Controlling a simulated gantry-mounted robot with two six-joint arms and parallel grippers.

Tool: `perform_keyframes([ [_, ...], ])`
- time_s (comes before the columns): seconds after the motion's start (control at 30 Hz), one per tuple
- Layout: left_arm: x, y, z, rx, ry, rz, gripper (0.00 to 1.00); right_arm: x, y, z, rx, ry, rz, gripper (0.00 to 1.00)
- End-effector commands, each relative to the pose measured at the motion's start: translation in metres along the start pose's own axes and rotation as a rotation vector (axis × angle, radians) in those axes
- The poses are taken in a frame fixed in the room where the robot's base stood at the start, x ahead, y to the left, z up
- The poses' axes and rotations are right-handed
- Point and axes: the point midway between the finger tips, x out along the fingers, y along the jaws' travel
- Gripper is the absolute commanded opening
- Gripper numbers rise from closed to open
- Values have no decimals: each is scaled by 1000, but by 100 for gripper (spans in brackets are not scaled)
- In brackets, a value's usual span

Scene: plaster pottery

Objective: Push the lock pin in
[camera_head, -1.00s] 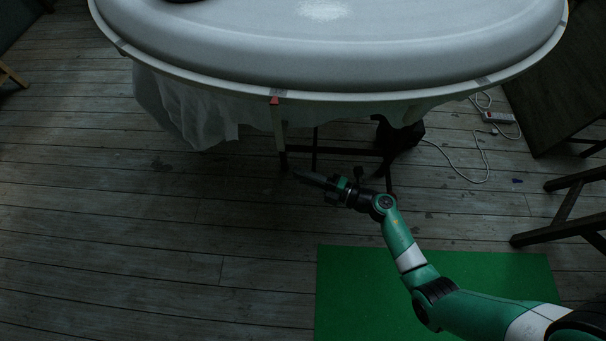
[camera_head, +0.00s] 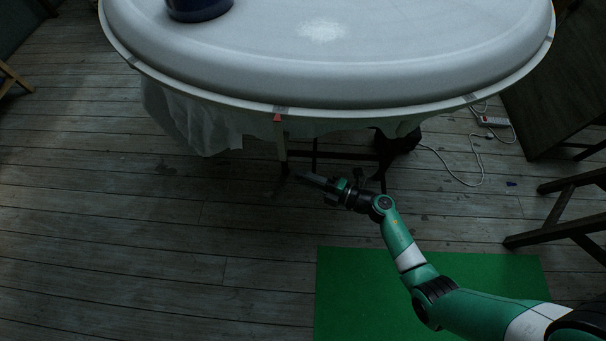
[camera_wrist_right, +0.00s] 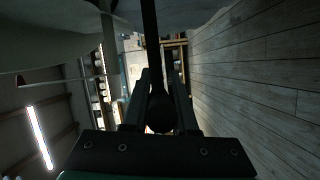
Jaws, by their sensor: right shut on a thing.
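My right gripper (camera_head: 312,180) is low over the floor, in front of the table's underframe. In the right wrist view its two fingers (camera_wrist_right: 159,92) are close together around a dark, round-ended knob (camera_wrist_right: 159,118). The knob is probably the lock pin's end, but it is too dark to be sure. A dark bar (camera_wrist_right: 150,35) runs straight ahead beyond the fingertips; I cannot tell whether the knob joins it. How deep the pin sits is hidden. My left gripper is not in view.
A large round white table (camera_head: 330,85) with hanging cloth (camera_head: 200,125) fills the top. A dark blue pot (camera_head: 198,10) stands on it. A green mat (camera_head: 365,290) lies below my right arm. A power strip (camera_head: 492,121) and a wooden stool (camera_head: 560,215) are at right.

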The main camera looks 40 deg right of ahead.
Motion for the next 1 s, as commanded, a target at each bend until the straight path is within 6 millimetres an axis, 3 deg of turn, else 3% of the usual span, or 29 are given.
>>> perform_keyframes([
  [0.03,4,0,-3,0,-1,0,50,0,9,-1,-5,4,10,0],
  [0.27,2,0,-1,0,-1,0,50,1,10,-1,-8,8,16,0],
  [0.3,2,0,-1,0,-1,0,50,1,10,-1,-8,8,17,30],
  [0.47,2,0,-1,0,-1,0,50,1,9,-1,-7,7,14,56],
  [0.83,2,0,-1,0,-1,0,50,0,6,-1,-4,4,9,56],
  [1.0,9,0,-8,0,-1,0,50,-18,8,0,-1,0,8,56],
])
